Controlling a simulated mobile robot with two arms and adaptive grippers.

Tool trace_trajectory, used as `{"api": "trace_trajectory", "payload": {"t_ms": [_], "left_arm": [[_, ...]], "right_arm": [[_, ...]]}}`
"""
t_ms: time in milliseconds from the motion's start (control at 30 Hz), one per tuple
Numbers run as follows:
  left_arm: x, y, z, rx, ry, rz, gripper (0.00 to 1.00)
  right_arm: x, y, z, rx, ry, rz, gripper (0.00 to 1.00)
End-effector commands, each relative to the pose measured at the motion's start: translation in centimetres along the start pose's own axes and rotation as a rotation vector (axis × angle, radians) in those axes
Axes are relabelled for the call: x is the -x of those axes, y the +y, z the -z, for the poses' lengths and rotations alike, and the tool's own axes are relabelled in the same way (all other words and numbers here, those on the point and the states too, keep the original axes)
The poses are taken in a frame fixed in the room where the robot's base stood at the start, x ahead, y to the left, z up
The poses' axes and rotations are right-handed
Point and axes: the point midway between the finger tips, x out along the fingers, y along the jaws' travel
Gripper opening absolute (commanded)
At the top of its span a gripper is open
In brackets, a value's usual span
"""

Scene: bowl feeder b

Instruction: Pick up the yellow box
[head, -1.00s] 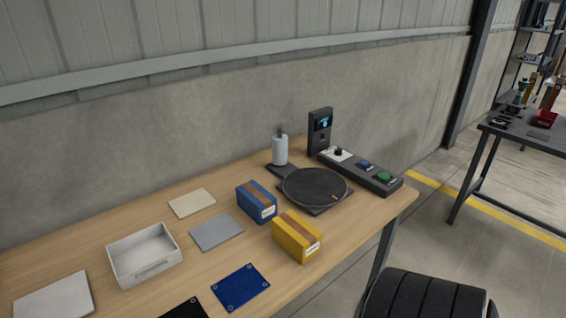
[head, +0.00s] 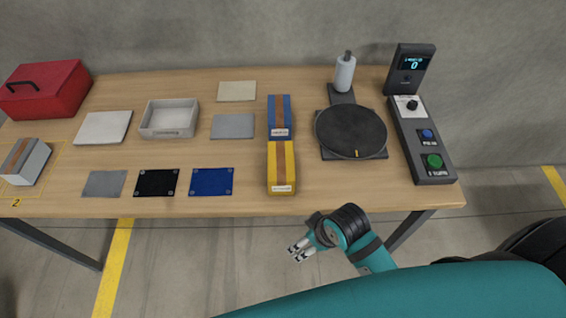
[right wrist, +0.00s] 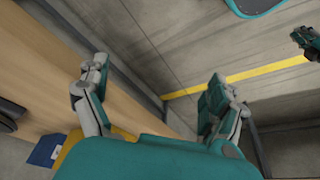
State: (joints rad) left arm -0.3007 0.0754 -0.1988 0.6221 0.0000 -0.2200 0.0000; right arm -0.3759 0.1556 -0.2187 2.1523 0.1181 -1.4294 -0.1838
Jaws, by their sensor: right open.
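The yellow box (head: 281,172), with a brown stripe along its top and a white label on its near end, lies near the table's front edge. It stands directly in front of the blue box (head: 279,120); I cannot tell whether they touch. My right gripper (head: 301,250) is open and empty, off the front edge, nearer to me than the yellow box. In the right wrist view its two fingers (right wrist: 155,85) are spread, and part of the yellow box (right wrist: 85,142) shows at lower left, mostly hidden by the gripper body. A teal and dark part at that view's right edge may be my left gripper (right wrist: 306,40).
The wooden table (head: 330,195) holds a round dark plate (head: 350,131) and a button panel (head: 424,145) on the right. Several flat plates, a white tray (head: 170,118), a grey box (head: 27,162) and a red toolbox (head: 47,90) are on the left. Floor before the table is clear.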

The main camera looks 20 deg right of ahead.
Motion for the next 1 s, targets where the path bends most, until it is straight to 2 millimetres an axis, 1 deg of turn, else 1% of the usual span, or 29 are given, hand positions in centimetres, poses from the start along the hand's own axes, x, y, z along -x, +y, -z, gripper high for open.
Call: {"api": "trace_trajectory", "payload": {"t_ms": [33, 133, 200, 367, 567, 667, 733, 767, 800, 867, 900, 967, 1000], "left_arm": [[0.5, -0.1, 0.1, 0.000, 0.001, 0.002, 0.00], [1.1, -0.4, 0.3, 0.000, 0.002, 0.005, 0.00], [1.3, -0.7, 0.4, 0.000, 0.003, 0.008, 0.00], [1.2, -1.1, 0.2, -0.001, 0.001, 0.013, 0.00], [1.2, -0.9, 0.2, -0.002, 0.000, 0.010, 0.00], [1.2, -0.6, 0.2, -0.003, 0.000, 0.006, 0.00], [1.2, -0.3, 0.1, -0.003, -0.001, 0.004, 0.00], [1.2, -0.2, 0.1, -0.004, -0.001, 0.003, 0.00], [1.3, -0.2, 0.0, -0.004, -0.002, 0.001, 0.00], [1.3, -0.1, 0.0, -0.004, -0.003, 0.000, 0.00], [1.3, 0.0, -0.1, -0.004, -0.003, 0.000, 0.00], [1.3, 0.0, -0.1, -0.004, -0.004, 0.000, 0.00], [1.3, 0.0, -0.1, -0.004, -0.004, 0.000, 0.00]], "right_arm": [[1.9, -0.2, 0.7, 0.015, 0.012, 0.002, 0.94], [5.0, -0.7, 2.0, 0.068, 0.033, 0.015, 0.94], [6.9, -1.5, 3.9, 0.174, 0.057, 0.040, 0.94], [7.0, -2.8, 6.9, 0.401, 0.085, 0.093, 0.94], [7.1, -3.9, 10.7, 0.711, 0.112, 0.144, 0.94], [7.4, -4.3, 12.8, 0.899, 0.121, 0.166, 0.94], [7.8, -4.3, 14.3, 1.056, 0.121, 0.179, 0.94], [7.9, -4.3, 15.0, 1.131, 0.118, 0.185, 0.94], [8.2, -4.1, 16.0, 1.241, 0.112, 0.193, 0.94], [8.9, -3.4, 17.6, 1.428, 0.093, 0.203, 0.94], [9.5, -2.7, 18.6, 1.559, 0.072, 0.214, 0.94], [10.6, -1.4, 20.1, 1.744, 0.034, 0.233, 0.94], [11.4, -0.3, 20.9, 1.855, 0.006, 0.247, 0.94]]}}
